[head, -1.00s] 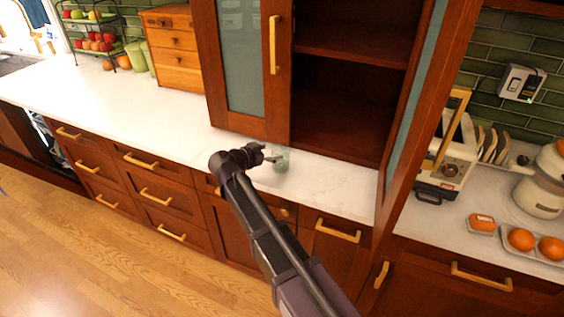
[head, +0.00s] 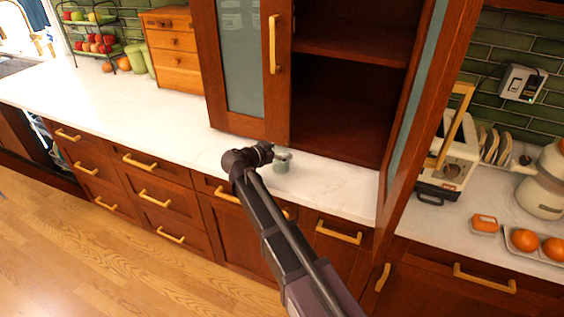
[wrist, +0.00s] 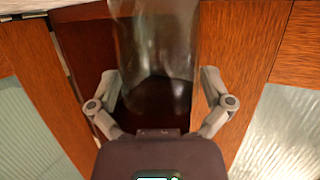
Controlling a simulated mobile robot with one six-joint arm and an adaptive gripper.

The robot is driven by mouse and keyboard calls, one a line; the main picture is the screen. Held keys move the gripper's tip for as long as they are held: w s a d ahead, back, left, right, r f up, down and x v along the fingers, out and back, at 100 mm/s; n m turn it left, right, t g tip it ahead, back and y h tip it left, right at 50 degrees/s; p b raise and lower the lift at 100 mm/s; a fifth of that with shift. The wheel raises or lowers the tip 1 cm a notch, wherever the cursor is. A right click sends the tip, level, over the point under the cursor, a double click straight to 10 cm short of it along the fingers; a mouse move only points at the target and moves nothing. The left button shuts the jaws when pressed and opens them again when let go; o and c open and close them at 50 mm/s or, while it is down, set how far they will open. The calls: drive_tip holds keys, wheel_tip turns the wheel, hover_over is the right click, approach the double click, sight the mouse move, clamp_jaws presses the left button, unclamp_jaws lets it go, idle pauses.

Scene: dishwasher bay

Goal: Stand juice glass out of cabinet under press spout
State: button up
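The juice glass (head: 283,161), small and pale green, appears to stand on the white counter below the open wall cabinet. My gripper (head: 270,153) is right at its left side in the head view. In the wrist view the clear glass (wrist: 154,55) lies between the two spread fingers of my gripper (wrist: 159,76). Narrow gaps seem to show beside it, so the fingers look open around it. One end of the glass runs out of the top of the wrist view. A cream-white appliance (head: 544,187), likely the press, is cut off at the right edge; its spout is not clear.
The open cabinet (head: 345,100) has a frosted door (head: 240,60) on the left and another, edge-on, on the right. A boxy white machine (head: 449,165), a tray of oranges (head: 535,243) and a wall outlet are at right. The counter (head: 150,115) left of the glass is clear.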

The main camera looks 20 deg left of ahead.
drive_tip(key=c, duration=0.9)
drive_tip(key=shift+r, duration=0.25)
drive_tip(key=s+d+r+p, duration=0.1)
drive_tip(key=s+d, duration=0.1)
drive_tip(key=s, duration=0.2)
drive_tip(key=s+d+r+p, duration=0.2)
drive_tip(key=s+d, duration=0.1)
drive_tip(key=s, duration=0.2)
drive_tip(key=s+d+r+p, duration=0.1)
drive_tip(key=s+d+p, duration=0.1)
drive_tip(key=s+d, duration=0.1)
drive_tip(key=shift+s+d+r, duration=0.1)
drive_tip(key=shift+s+r, duration=0.05)
drive_tip(key=shift+s, duration=0.3)
drive_tip(key=shift+s+d+r, duration=0.1)
drive_tip(key=shift+s+r, duration=0.05)
drive_tip(key=shift+s, duration=0.25)
